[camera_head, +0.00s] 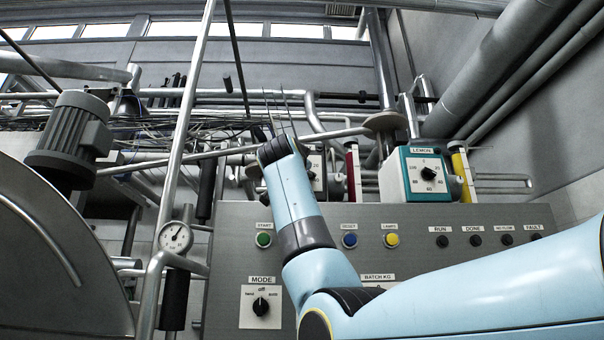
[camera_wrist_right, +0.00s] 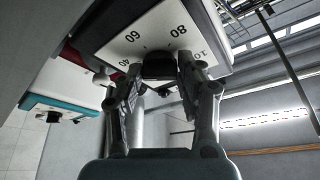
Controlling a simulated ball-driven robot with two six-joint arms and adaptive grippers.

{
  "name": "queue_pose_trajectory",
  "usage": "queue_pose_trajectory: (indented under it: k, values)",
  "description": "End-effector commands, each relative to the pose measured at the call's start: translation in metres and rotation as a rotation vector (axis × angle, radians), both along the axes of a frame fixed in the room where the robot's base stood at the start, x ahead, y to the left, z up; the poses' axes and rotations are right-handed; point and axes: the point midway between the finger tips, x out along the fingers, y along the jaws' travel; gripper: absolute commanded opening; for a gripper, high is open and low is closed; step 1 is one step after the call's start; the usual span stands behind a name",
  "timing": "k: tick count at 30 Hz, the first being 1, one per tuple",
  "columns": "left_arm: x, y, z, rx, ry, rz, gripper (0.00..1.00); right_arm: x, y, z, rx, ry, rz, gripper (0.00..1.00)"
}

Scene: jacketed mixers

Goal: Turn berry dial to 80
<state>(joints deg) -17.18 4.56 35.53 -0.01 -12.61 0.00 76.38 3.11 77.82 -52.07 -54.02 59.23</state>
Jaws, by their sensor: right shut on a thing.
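The berry dial box, a pale box with a red tube beside it, is mostly behind my right arm in the head view (camera_head: 335,180); its name label is hidden. In the right wrist view its white face (camera_wrist_right: 122,48) appears upside down, with 40, 60, 80 and part of a larger number showing. My right gripper (camera_wrist_right: 160,70) has its two fingers on either side of the dark dial knob (camera_wrist_right: 158,66) and is shut on it. The knob's pointer is hidden, so its setting cannot be read. My left gripper is in neither view.
The teal lemon dial box (camera_head: 427,175) stands to the right, also in the wrist view (camera_wrist_right: 55,108). Below is a grey panel (camera_head: 228,222) with buttons and a mode switch (camera_head: 260,306). A steel pipe with a gauge (camera_head: 174,237) stands left.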

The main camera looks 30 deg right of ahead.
Motion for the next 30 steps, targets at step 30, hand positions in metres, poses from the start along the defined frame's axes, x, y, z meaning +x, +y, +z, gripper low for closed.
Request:
queue_pose_trajectory:
  k: [30]
  values:
    - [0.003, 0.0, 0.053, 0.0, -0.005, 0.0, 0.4, 0.003, 0.003, 0.007, 0.826, -0.5, 0.0, 0.04]
